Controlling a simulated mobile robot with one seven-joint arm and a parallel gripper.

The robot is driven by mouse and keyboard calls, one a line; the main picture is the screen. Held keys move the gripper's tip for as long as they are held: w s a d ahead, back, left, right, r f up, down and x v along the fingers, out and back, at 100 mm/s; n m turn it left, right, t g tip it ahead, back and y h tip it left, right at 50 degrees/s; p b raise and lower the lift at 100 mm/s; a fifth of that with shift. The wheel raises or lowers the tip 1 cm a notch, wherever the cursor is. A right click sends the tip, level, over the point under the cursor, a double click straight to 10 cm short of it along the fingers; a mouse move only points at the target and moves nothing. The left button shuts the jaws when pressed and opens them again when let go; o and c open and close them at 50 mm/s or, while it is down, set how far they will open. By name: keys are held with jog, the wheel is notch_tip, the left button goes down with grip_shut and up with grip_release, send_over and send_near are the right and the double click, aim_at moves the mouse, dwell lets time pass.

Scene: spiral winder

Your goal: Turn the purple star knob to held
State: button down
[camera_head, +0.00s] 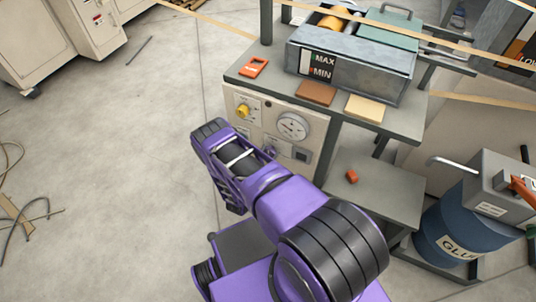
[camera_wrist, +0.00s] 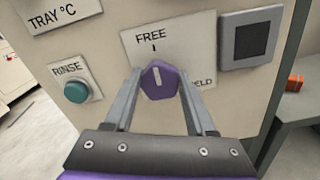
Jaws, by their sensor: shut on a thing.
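The purple star knob (camera_wrist: 159,80) sits on a white label plate (camera_wrist: 135,42) on the panel in the wrist view. The plate reads FREE above the knob; a word at its lower right is partly hidden by a finger, with "ELD" showing. The knob's white mark points up towards FREE. My gripper (camera_wrist: 160,84) is shut on the knob, one grey finger on each side. In the head view my purple arm reaches to the panel front (camera_head: 313,150) and hides much of it around the knob.
In the wrist view a teal RINSE button (camera_wrist: 76,91) is left of the knob and a dark square display (camera_wrist: 252,40) is upper right. In the head view a yellow knob (camera_head: 243,111) and round dial (camera_head: 293,126) are above. A lower shelf (camera_head: 385,190) stands right.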

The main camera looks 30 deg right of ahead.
jog(key=shift+m, duration=0.4)
jog(key=m, duration=0.4)
jog(key=shift+m, duration=0.3)
jog(key=m, duration=0.6)
jog(key=shift+d+f, duration=0.1)
jog(key=m+p, duration=0.2)
jog(key=m, duration=0.4)
jog(key=shift+m, duration=0.4)
jog(key=m, duration=0.2)
jog(key=m+p, duration=0.1)
jog(key=m, duration=0.2)
jog(key=shift+f+m, duration=0.2)
jog(key=shift+m, duration=0.1)
jog(key=shift+c, duration=1.3)
grip_release()
jog(key=shift+o, duration=0.2)
